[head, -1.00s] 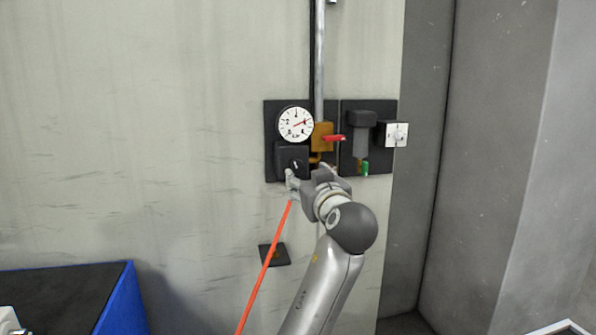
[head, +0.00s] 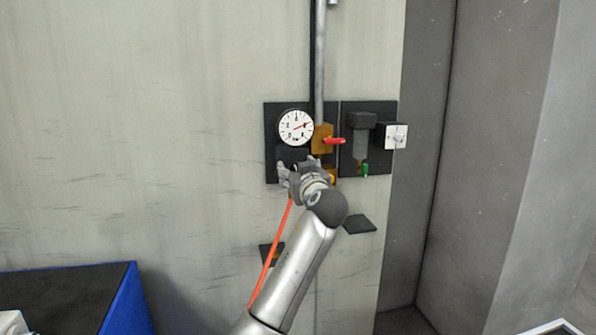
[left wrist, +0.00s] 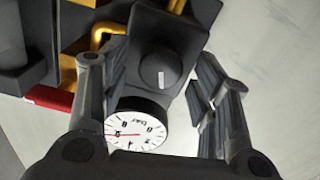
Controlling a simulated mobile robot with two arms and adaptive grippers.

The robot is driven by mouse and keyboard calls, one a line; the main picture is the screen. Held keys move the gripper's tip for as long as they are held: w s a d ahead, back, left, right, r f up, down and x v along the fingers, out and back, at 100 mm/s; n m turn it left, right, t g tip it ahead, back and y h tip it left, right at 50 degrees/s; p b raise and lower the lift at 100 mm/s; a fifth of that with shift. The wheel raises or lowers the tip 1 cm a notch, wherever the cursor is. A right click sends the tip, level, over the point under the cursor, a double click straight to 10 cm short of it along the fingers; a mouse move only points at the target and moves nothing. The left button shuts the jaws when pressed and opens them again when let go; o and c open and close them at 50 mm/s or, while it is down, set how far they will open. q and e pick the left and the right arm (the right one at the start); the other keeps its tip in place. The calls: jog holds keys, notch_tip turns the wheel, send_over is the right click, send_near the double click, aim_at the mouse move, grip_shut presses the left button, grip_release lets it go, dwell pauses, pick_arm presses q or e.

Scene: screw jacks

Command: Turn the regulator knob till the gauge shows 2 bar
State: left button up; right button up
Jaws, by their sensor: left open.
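The round white gauge (head: 296,127) is on a dark wall panel in the head view, its red needle pointing to the upper right. It shows upside down in the left wrist view (left wrist: 137,130); I cannot read its value surely. The dark round regulator knob (left wrist: 158,70), with a pale mark, sits on a black block beside the gauge. In the head view the knob is mostly hidden by my left gripper (head: 298,166). That gripper is open, its fingers on either side of the knob in the wrist view, with no contact visible. My right gripper is not in view.
Right of the gauge are a yellow valve with a red lever (head: 334,141), a dark filter unit (head: 360,140) and a white switch box (head: 396,136). An orange-red hose (head: 268,265) hangs below the panel. A blue-sided bench (head: 120,300) stands at the lower left.

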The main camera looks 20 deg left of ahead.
pick_arm(q)
jog(key=c, duration=1)
jog(key=shift+c, duration=0.2)
jog(key=shift+d+f+m+p, duration=0.15)
jog(key=shift+m+p, duration=2.75)
jog(key=shift+m, duration=1.55)
jog(key=shift+a+f+m+p, duration=0.1)
jog(key=shift+m+p, duration=2.85)
jog(key=shift+m, duration=1.55)
jog(key=shift+d+f+m+p, duration=0.15)
jog(key=shift+m+p, duration=2.75)
jog(key=shift+m, duration=1.55)
